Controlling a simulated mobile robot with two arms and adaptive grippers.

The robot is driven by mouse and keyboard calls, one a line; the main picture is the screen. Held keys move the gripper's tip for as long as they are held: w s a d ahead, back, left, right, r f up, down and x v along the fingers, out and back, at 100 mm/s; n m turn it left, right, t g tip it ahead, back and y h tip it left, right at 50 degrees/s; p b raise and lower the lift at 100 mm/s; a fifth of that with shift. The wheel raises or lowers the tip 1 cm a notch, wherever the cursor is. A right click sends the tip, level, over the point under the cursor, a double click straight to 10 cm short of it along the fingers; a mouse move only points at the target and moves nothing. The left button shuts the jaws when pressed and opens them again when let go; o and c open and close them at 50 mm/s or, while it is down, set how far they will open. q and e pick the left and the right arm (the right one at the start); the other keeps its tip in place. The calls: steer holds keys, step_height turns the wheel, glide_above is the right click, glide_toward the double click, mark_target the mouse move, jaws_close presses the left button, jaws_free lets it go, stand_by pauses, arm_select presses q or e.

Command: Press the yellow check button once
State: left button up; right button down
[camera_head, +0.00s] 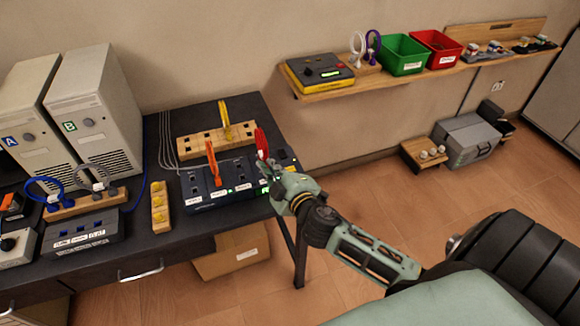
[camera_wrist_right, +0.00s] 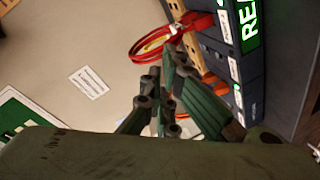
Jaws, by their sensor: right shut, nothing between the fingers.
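A dark device panel (camera_head: 236,185) with labelled sockets stands on the black table, with an orange plug (camera_head: 212,163) and a red plug (camera_head: 262,143) standing up from it. A small yellow spot (camera_head: 283,154) shows at its right end; I cannot tell for sure that it is the check button. My right gripper (camera_head: 267,168) is shut and empty over the panel's right part, close to the red plug; contact cannot be told. In the wrist view, its shut fingers (camera_wrist_right: 172,58) are beside a red cable loop (camera_wrist_right: 150,45) and the panel's lit green sign (camera_wrist_right: 248,25). My left gripper is not in view.
A wooden block (camera_head: 190,147) with a yellow plug stands behind the panel. A wooden strip (camera_head: 160,222) with yellow pegs is to its left. Two computer towers (camera_head: 95,110) stand at the left. A wall shelf (camera_head: 320,91) holds green and red bins.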

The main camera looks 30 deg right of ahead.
steer(key=w+a+r+n+t+y, duration=0.2)
steer(key=r+n, duration=0.2)
steer(key=r, duration=0.2)
steer(key=w+a+r+n+t+y, duration=0.1)
steer(key=w+a+r+n+y, duration=0.15)
steer(key=r, duration=0.35)
steer(key=n+g, duration=1)
steer(key=n, duration=0.5)
glide_above(292, 166)
step_height(292, 166, down, 8)
steer(key=f, duration=0.1)
steer(key=shift+w+d+r+y+p, duration=0.15)
steer(key=shift+w+d+y+p, duration=0.05)
steer(key=shift+w+y+p, duration=0.1)
steer(key=shift+s, duration=0.1)
step_height(292, 166, down, 8)
steer(key=b, duration=0.6)
steer(key=shift+f+b, duration=0.3)
steer(key=shift+f, duration=0.1)
